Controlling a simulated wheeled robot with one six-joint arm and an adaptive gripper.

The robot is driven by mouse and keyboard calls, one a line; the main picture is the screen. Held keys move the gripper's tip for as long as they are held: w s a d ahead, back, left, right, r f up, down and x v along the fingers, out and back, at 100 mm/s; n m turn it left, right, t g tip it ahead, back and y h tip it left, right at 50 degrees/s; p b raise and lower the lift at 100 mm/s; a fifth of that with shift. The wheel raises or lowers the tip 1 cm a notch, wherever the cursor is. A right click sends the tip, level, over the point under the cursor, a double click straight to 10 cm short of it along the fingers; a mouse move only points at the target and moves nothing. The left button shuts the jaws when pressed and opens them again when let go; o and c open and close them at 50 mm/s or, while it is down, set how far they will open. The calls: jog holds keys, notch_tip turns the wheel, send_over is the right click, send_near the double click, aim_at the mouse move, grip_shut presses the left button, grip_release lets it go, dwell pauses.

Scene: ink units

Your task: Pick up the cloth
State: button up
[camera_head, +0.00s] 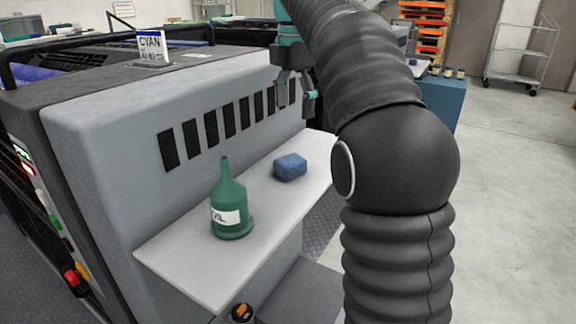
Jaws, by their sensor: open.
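A blue folded cloth (290,167) lies on the white shelf (190,262) fixed to the side of the grey machine, toward the shelf's far end. My gripper (296,104) is above and beyond the cloth, close to the machine's slotted side. It is small in view and partly hidden by my dark arm, which fills the right middle of the picture. The gripper is open and apart from the cloth; I see nothing held in it.
A green oil bottle (231,205) with a spout stands upright on the shelf, left of the cloth. The machine (95,120) with a CYAN sign (151,47) backs the shelf. A blue bench (442,100) and a wire cart (522,55) stand behind; the floor at right is clear.

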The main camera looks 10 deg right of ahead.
aim_at(293, 158)
notch_tip(293, 158, down, 14)
jog(key=b, duration=0.4)
jog(key=shift+a+r, duration=0.1)
jog(key=shift+r, duration=0.05)
jog(key=c, duration=1.1)
